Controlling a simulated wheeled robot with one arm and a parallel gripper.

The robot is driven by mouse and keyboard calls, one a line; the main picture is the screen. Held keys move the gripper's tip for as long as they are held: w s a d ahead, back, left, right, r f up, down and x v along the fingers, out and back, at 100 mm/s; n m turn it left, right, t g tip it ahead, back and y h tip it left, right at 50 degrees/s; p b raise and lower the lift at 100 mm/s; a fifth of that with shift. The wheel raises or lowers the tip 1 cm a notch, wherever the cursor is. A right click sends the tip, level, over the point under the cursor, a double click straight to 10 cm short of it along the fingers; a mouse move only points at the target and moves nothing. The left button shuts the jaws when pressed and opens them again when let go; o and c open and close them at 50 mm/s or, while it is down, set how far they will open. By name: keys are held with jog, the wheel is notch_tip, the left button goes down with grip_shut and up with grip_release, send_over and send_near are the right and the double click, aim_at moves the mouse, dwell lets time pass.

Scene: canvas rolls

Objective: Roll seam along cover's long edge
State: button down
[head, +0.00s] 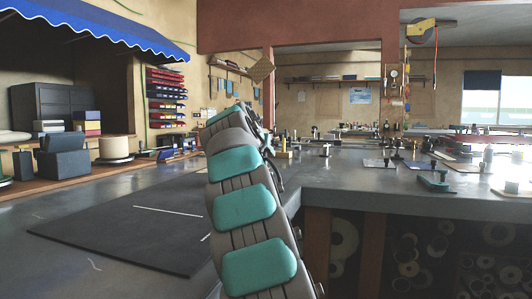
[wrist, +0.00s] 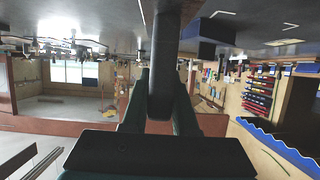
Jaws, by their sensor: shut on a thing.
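In the wrist view, which appears upside down, my gripper (wrist: 165,82) is shut on a dark grey bar-like tool (wrist: 166,45), which I take for the seam roller's handle. The tool runs up out of the frame, so its working end is hidden. In the head view my arm rises through the middle and hides the gripper and tool. A flat dark sheet (head: 125,232), which may be the cover, lies on the grey surface at left. It has a white line across it, and my arm hides its right part. I cannot make out a seam.
Shelves of red and blue bins (head: 166,98) and a white spool (head: 114,148) stand at left. A dark blue block (wrist: 210,29) shows beside the held tool.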

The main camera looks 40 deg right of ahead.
jog(key=shift+f+b, duration=0.55)
jog(key=shift+f, duration=0.05)
dwell(0.4)
jog(key=shift+s+a, duration=0.1)
jog(key=shift+s+a+f+b, duration=0.2)
jog(key=shift+s+a+b, duration=0.1)
jog(key=shift+a+b, duration=0.15)
jog(key=shift+s+a+r+b, duration=0.1)
jog(key=shift+s+a+b, duration=0.3)
jog(key=shift+a, duration=0.25)
jog(key=shift+s, duration=0.1)
jog(key=shift+s+a+b, duration=0.35)
jog(key=shift+s+a, duration=0.05)
jog(key=shift+a, duration=0.25)
jog(key=shift+s+a+b, duration=0.35)
jog(key=shift+a, duration=0.25)
jog(key=shift+a, duration=0.1)
jog(key=shift+s+a+b, duration=0.35)
jog(key=shift+s+a, duration=0.05)
jog(key=shift+a, duration=0.2)
jog(key=shift+s+a+b, duration=0.3)
jog(key=shift+s+a, duration=0.1)
jog(key=shift+a, duration=0.2)
jog(key=shift+a, duration=0.1)
